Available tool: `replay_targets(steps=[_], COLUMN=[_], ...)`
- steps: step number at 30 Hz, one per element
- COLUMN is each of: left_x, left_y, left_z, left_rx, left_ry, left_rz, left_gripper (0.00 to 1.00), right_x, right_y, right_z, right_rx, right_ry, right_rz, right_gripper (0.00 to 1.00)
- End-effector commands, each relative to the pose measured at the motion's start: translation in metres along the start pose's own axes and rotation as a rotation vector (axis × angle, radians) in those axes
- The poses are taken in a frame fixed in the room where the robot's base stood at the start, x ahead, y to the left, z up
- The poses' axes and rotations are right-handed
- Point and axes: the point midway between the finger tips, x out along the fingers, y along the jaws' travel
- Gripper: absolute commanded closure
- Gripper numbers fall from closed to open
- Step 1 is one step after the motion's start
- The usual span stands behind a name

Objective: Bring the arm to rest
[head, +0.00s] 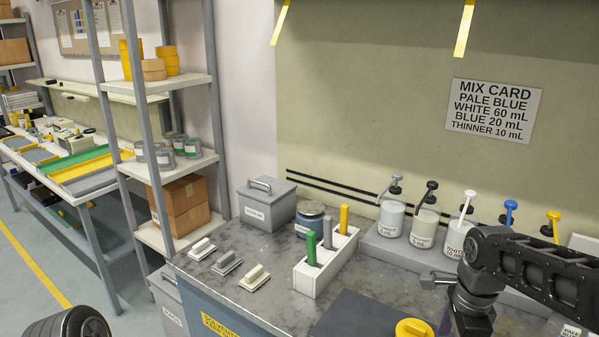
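My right arm comes in from the right edge over the grey speckled worktop (221,290) and bends downward near the bottles. Its gripper is not visible; the arm runs down toward the bottom edge. A dark rounded part of my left arm shows at the bottom left corner, and its gripper is outside the picture. I cannot tell whether either gripper holds anything.
Pump bottles (391,217) line a grey riser at the back right, close to my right arm. A white rack (327,262), handled blocks (227,263), a grey lidded box (267,204) and a yellow lid (413,328) are on the worktop. Metal shelves (178,160) stand left.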

Motion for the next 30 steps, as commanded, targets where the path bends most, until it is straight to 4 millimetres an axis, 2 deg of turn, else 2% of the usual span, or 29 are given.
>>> replay_targets(steps=[8, 14, 17, 20, 21, 24, 27, 30], left_x=[-0.001, -0.003, -0.004, -0.006, -0.006, -0.009, -0.01, -0.011], left_y=[0.0, 0.001, 0.001, 0.001, 0.002, 0.002, 0.002, 0.002], left_z=[-0.001, 0.0, 0.0, 0.0, 0.0, 0.0, 0.0, 0.0], left_rx=[0.0, 0.0, -0.001, -0.001, -0.001, -0.001, -0.002, -0.002], left_ry=[0.001, 0.0, 0.0, -0.001, -0.001, -0.002, -0.003, -0.003], left_rz=[0.0, -0.001, -0.001, -0.002, -0.002, -0.003, -0.003, -0.004], left_gripper=[0.0, 0.0, 0.0, 0.0, 0.0, 0.0, 0.0, 0.0], right_x=[0.057, 0.121, 0.164, 0.219, 0.243, 0.294, 0.326, 0.343], right_y=[-0.005, 0.002, 0.015, 0.045, 0.062, 0.113, 0.159, 0.189], right_z=[0.035, 0.075, 0.102, 0.135, 0.148, 0.173, 0.184, 0.186], right_rx=[-0.222, -0.468, -0.63, -0.843, -0.94, -1.18, -1.372, -1.507], right_ry=[-0.066, -0.147, -0.2, -0.264, -0.289, -0.325, -0.324, -0.307], right_rz=[0.007, -0.004, -0.019, -0.047, -0.065, -0.12, -0.163, -0.189], right_gripper=[0.0, 0.0, 0.0, 0.0, 0.0, 0.0, 0.0, 0.0])
